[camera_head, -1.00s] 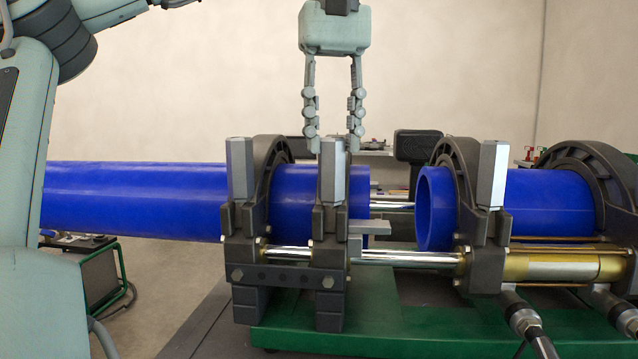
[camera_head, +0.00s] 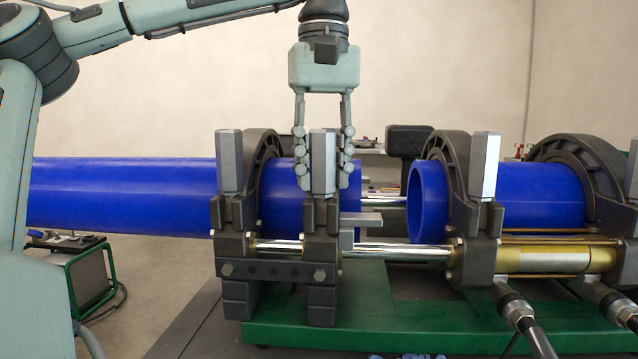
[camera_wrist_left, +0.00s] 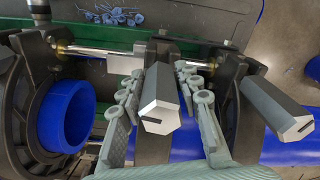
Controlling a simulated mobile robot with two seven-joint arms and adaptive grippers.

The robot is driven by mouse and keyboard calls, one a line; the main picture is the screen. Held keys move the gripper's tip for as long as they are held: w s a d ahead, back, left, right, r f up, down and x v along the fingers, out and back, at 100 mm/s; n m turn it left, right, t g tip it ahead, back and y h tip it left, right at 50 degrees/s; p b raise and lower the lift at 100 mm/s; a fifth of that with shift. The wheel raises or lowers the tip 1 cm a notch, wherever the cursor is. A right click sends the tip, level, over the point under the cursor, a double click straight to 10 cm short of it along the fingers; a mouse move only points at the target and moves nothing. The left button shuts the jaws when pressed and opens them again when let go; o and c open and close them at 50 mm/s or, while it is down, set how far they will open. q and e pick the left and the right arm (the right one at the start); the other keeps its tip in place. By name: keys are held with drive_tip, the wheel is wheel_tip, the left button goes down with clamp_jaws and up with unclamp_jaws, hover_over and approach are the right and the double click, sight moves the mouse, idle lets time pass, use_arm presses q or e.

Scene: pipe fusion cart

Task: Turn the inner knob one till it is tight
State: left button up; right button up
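The inner knob one looks to be the grey, six-sided upright knob (camera_head: 323,162) on the second clamp from the left. It also shows end-on in the left wrist view (camera_wrist_left: 161,106). My left gripper (camera_head: 323,170) points down over this knob. Its two fingers are spread, one on each side of the knob, with a narrow gap appearing on both sides. The wrist view shows the fingers (camera_wrist_left: 163,105) straddling the knob. I cannot tell if a finger touches it. The blue pipe (camera_head: 130,195) runs through the clamp. My right gripper is not in view.
A similar outer knob (camera_head: 230,160) stands close on the left, and another knob (camera_head: 485,165) stands to the right. A second blue pipe (camera_head: 540,193) faces the first across a gap. Blue shavings (camera_wrist_left: 108,15) lie on the cart floor.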

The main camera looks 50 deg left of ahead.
use_arm(q)
clamp_jaws()
drive_tip(key=shift+r+m+p, duration=0.2)
drive_tip(key=shift+m+p, duration=0.1)
drive_tip(key=shift+p, duration=0.3)
drive_tip(key=shift+f+m, duration=0.25)
drive_tip(key=shift+m, duration=0.95)
drive_tip(key=shift+s+a+m, duration=0.1)
drive_tip(key=shift+m, duration=1.4)
